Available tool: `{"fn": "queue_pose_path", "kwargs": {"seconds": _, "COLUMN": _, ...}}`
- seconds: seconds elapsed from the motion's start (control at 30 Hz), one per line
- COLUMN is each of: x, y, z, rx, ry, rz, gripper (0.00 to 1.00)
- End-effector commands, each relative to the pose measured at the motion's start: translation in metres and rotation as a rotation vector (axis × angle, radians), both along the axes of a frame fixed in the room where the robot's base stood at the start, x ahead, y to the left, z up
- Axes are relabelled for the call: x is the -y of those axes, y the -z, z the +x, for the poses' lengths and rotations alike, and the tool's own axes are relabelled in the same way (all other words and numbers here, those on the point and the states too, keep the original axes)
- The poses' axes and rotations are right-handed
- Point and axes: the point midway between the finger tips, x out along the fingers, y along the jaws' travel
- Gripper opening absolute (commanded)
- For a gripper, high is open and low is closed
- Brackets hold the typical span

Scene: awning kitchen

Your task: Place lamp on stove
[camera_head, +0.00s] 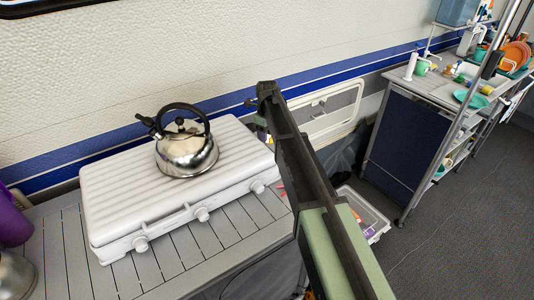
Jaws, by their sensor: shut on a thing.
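The stove (118,195) is a white, ridged, case-like unit with several round knobs along its front. It stands on a grey slatted counter against the wall. A shiny metal kettle (187,154) with a black handle and spout sits upright on its top, near the back middle. The top is bare to the left and front of the kettle. My dark and green arm crosses the picture just right of the stove. I see no lamp.
The grey slatted counter (190,252) is clear before the stove. A purple object (13,218) and part of a metal one (16,275) stand at left. A bin (365,214) is on the floor. A sink unit (400,148) with dishes is at right.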

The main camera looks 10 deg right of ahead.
Motion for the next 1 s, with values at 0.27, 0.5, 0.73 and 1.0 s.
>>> {"fn": "queue_pose_path", "kwargs": {"seconds": 0.27, "x": 0.000, "y": 0.043, "z": 0.000, "rx": 0.000, "ry": 0.000, "rz": 0.000, "gripper": 0.25}}
{"fn": "queue_pose_path", "kwargs": {"seconds": 0.5, "x": 0.000, "y": 0.039, "z": 0.000, "rx": 0.000, "ry": 0.000, "rz": 0.000, "gripper": 0.25}}
{"fn": "queue_pose_path", "kwargs": {"seconds": 0.73, "x": 0.000, "y": 0.042, "z": 0.000, "rx": 0.000, "ry": 0.000, "rz": 0.000, "gripper": 0.61}}
{"fn": "queue_pose_path", "kwargs": {"seconds": 1.0, "x": 0.000, "y": 0.042, "z": 0.000, "rx": 0.000, "ry": 0.000, "rz": 0.000, "gripper": 0.61}}
